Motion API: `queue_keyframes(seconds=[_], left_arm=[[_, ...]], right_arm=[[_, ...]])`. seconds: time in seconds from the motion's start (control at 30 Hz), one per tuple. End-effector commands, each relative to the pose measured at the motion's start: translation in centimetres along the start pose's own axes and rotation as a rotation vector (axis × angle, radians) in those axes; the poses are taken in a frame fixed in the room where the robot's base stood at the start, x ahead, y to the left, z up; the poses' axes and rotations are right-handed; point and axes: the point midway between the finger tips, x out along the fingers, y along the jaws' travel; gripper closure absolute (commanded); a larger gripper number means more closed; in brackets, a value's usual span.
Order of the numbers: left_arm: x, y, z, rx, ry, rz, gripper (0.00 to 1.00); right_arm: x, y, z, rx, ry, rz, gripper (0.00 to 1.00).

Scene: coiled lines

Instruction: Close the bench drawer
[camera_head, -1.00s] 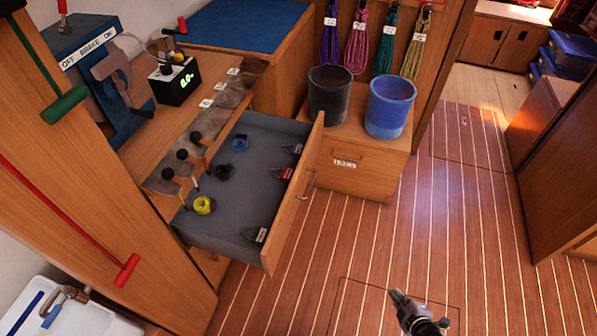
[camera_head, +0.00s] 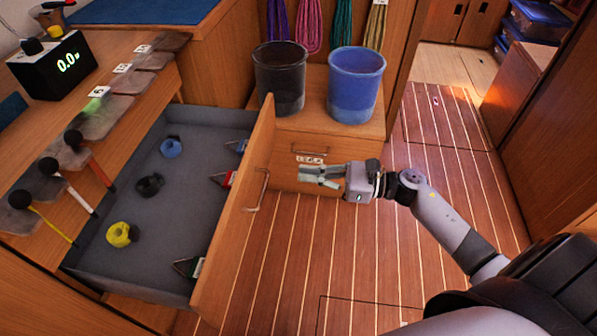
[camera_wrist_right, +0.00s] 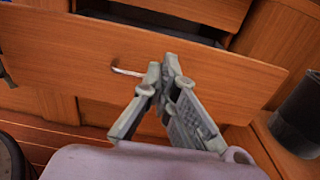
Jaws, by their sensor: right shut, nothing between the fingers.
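The bench drawer (camera_head: 235,225) is pulled open from the bench, its grey inside showing. Its wooden front also fills much of the right wrist view (camera_wrist_right: 75,50). A metal handle (camera_head: 262,192) is on the front's outer face; it shows in the right wrist view (camera_wrist_right: 127,72) just left of my fingertips. My right gripper (camera_head: 305,176) is shut and empty. It is to the right of the drawer front, facing its outer face, apparently with a gap. My left gripper is not in view.
The drawer holds a yellow coil (camera_head: 122,234), a black one (camera_head: 150,184), a blue one (camera_head: 171,147) and several shackles. A black bucket (camera_head: 280,80) and a blue bucket (camera_head: 355,85) stand on a low cabinet (camera_head: 372,132) behind my right gripper. Planked floor (camera_head: 310,250) is clear in front.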

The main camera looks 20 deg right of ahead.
Motion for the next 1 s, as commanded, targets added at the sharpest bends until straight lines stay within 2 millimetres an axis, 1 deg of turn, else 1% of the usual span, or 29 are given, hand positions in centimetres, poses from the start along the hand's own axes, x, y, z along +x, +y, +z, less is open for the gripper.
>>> queue_keyframes(seconds=[0.03,0.3,0.5,0.7,1.0], left_arm=[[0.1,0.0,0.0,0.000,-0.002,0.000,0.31],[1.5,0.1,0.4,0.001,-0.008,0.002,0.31],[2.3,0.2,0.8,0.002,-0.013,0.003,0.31],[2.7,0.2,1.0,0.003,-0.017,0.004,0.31],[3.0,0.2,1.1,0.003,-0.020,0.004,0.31]], right_arm=[[1.1,-0.1,0.2,0.000,-0.004,0.000,1.00],[7.0,-0.1,0.2,0.003,-0.004,-0.002,1.00],[10.2,-0.1,0.1,0.005,-0.003,-0.003,1.00],[11.5,-0.1,0.0,0.006,-0.001,-0.003,1.00],[11.7,-0.1,0.0,0.006,0.000,-0.003,1.00]])
